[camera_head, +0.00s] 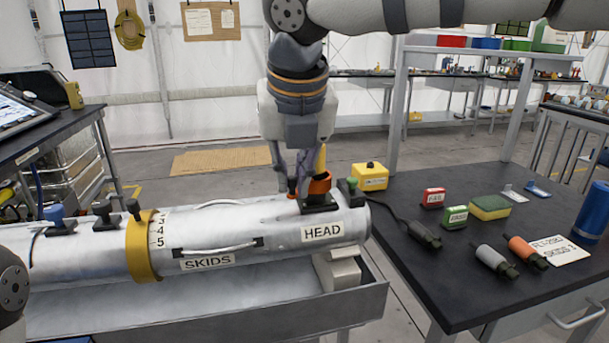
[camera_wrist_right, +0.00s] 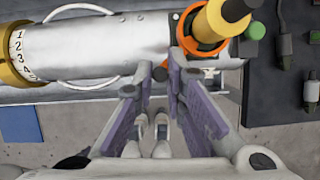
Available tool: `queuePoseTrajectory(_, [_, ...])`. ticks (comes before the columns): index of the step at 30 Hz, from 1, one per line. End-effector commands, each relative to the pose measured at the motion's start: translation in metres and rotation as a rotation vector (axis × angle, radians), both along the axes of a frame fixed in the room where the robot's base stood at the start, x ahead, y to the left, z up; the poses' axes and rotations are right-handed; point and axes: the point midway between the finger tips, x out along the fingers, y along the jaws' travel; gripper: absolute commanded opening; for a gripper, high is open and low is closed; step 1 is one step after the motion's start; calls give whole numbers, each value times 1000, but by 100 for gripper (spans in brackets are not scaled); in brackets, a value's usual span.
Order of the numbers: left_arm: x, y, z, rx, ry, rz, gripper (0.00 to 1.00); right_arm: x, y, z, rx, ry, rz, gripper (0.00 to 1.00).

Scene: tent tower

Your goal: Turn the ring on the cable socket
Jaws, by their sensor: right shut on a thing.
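The cable socket (camera_head: 319,207) is a dark base on top of the silver tube's HEAD end. Its orange ring (camera_head: 321,185) sits around a yellow and black cable plug (camera_head: 320,158), which stands in the socket. In the right wrist view the orange ring (camera_wrist_right: 193,38) and the yellow plug (camera_wrist_right: 210,27) show at the top. My right gripper (camera_head: 292,187) points down at the ring's left side. My left gripper is out of view.
The silver tube (camera_head: 220,222) lies in a grey trough (camera_head: 240,310), with a yellow collar (camera_head: 142,247) and handles. At right, a black table (camera_head: 450,280) bears a yellow box (camera_head: 370,177), red and green boxes, a sponge and several connectors. A dark cable runs beside the socket.

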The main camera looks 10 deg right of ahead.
Motion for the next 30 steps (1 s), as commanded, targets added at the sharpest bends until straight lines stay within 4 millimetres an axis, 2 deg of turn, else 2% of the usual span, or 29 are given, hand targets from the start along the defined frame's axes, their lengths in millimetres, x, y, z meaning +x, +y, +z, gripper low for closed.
queuePoseTrajectory(18, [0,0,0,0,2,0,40,31,18,2,2,-4,-537,0])
queuePoseTrajectory(30, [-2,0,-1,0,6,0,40,41,19,2,1,-4,-708,0])
